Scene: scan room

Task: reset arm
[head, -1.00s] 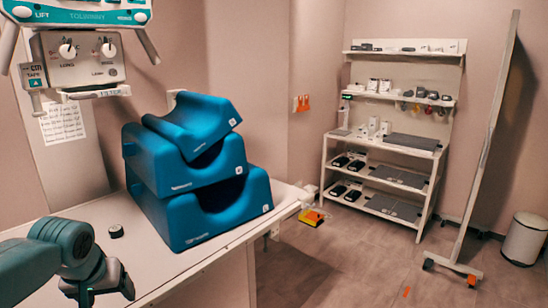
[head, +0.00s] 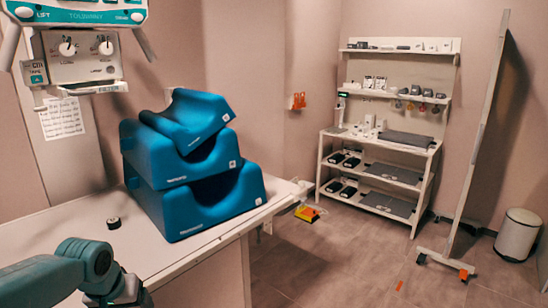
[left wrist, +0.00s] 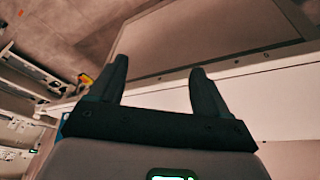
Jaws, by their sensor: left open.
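My left gripper enters the head view (head: 126,298) at the lower left, at the end of my teal arm, in front of the white table (head: 55,240). Its fingers are cut off by the bottom edge there. In the left wrist view its two dark fingers (left wrist: 158,70) are spread apart with nothing between them. The white table's pale edge shows beyond the fingers. My right gripper is in neither view.
Blue foam supports (head: 195,190) are stacked on the table, with a small black disc (head: 114,223) to their left. A shelf unit (head: 424,197), a tall wheeled panel (head: 478,140) and a bin (head: 518,235) stand farther back. The floor between is mostly clear.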

